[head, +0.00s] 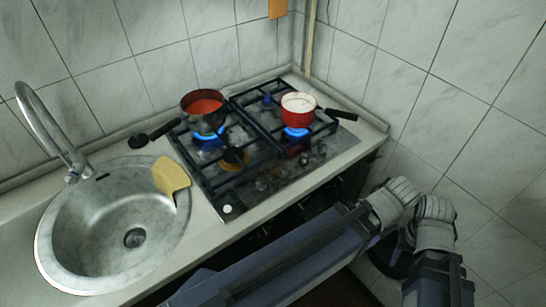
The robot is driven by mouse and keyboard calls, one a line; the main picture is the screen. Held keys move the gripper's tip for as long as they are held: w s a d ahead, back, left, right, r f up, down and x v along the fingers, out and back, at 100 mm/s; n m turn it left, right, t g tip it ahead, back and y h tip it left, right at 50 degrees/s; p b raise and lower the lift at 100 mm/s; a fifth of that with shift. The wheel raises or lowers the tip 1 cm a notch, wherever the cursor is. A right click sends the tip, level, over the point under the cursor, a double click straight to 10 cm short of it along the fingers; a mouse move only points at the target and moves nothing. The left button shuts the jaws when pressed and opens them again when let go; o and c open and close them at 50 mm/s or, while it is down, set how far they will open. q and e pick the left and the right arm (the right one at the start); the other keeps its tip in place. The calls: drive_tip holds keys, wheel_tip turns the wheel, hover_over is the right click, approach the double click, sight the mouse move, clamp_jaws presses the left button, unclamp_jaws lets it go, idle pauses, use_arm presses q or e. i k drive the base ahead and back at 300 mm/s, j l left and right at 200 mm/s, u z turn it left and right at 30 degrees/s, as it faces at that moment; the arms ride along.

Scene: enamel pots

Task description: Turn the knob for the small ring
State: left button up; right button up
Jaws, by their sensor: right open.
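The black gas hob (212,195) is set in the counter. Blue flames burn under an orange-red saucepan (196,103) at the back left and a red pot with white contents (298,104) at the right. A brass-coloured burner (235,158) near the front left shows no flame. Dark knobs (261,184) line the hob's front edge; their settings are too small to read. I do not see my left gripper.
A steel sink (75,235) with a tap (48,128) lies to the left, a yellowish cloth or sponge (171,176) on its rim. A small white round piece (227,209) sits at the hob's front left corner. Black pan handles stick out. A tiled wall (480,110) closes the right side.

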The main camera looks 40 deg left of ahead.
sight(302, 162)
drive_tip(key=u, duration=1.05)
drive_tip(key=k+l+u, duration=0.1)
drive_tip(key=k, duration=0.2)
